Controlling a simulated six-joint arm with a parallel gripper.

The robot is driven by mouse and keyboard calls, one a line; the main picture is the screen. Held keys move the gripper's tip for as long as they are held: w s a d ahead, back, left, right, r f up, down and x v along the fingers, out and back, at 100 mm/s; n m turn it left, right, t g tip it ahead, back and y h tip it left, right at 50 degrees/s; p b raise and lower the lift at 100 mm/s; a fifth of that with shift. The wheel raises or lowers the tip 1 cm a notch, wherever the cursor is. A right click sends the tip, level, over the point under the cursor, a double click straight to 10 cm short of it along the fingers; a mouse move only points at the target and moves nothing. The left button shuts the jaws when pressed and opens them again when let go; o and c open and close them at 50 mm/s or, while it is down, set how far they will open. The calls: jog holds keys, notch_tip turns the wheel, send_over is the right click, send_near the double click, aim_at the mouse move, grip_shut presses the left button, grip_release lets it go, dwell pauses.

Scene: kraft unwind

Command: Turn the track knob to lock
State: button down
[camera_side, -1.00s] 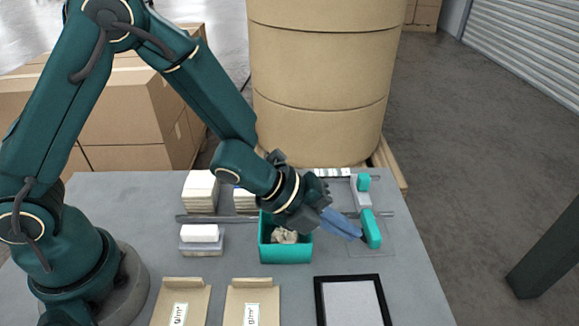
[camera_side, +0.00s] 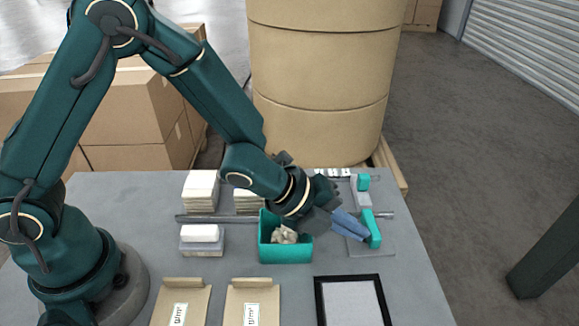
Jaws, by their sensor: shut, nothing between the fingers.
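The track (camera_side: 200,218) is a grey metal rail running left to right across the table. The fingertips are against or right beside the left side of the front teal part; contact is hard to tell.
A teal open box (camera_side: 286,255) with crumpled paper sits under my wrist. Paper stacks (camera_side: 200,188) and a white block (camera_side: 200,234) are to the left. Two kraft envelopes (camera_side: 181,297) and a black-framed pad (camera_side: 318,300) lie in front. Huge paper rolls stand behind the table.

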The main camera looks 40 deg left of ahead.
jog(key=shift+s+d+n+t+y, duration=0.1)
jog(key=shift+d+n+t+y, duration=0.25)
jog(key=shift+n, duration=0.35)
jog(key=shift+d+n+t+y, duration=0.25)
jog(key=shift+n+y, duration=0.35)
jog(key=shift+n, duration=0.05)
jog(key=shift+d+n+t+y, duration=0.2)
jog(key=shift+d+n+y, duration=0.05)
jog(key=shift+n+y, duration=0.35)
jog(key=shift+w+d, duration=0.2)
jog(key=shift+d, duration=0.3)
jog(key=shift+w+d, duration=0.2)
jog(key=shift+d, duration=0.25)
jog(key=shift+w+d, duration=0.65)
jog(key=shift+w, duration=0.05)
jog(key=shift+w+a, duration=0.1)
dwell(0.3)
